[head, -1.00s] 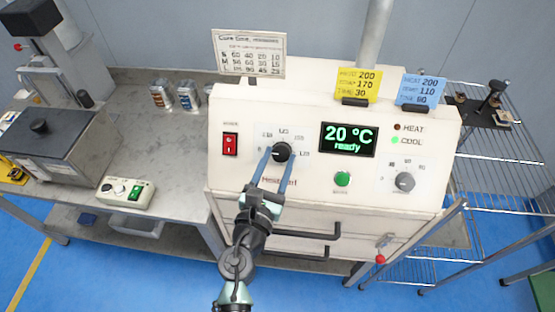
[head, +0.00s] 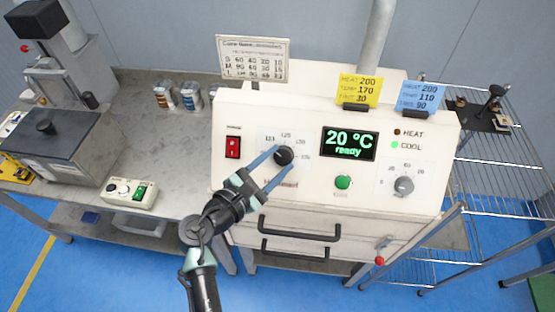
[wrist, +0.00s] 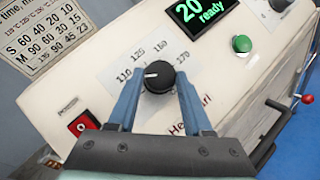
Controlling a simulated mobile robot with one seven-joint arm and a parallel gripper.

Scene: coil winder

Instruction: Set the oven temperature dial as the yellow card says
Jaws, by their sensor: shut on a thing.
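The yellow card (head: 359,90) stands on top of the oven and reads heat 200, temp 170, time 30.
A blue card (head: 421,94) beside it reads temp 110. The display (head: 349,142) says 20 °C, ready. Close by are a red switch (head: 233,147), a green button (head: 343,182) and a grey dial (head: 404,185). Oven handles (head: 300,230) lie below.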

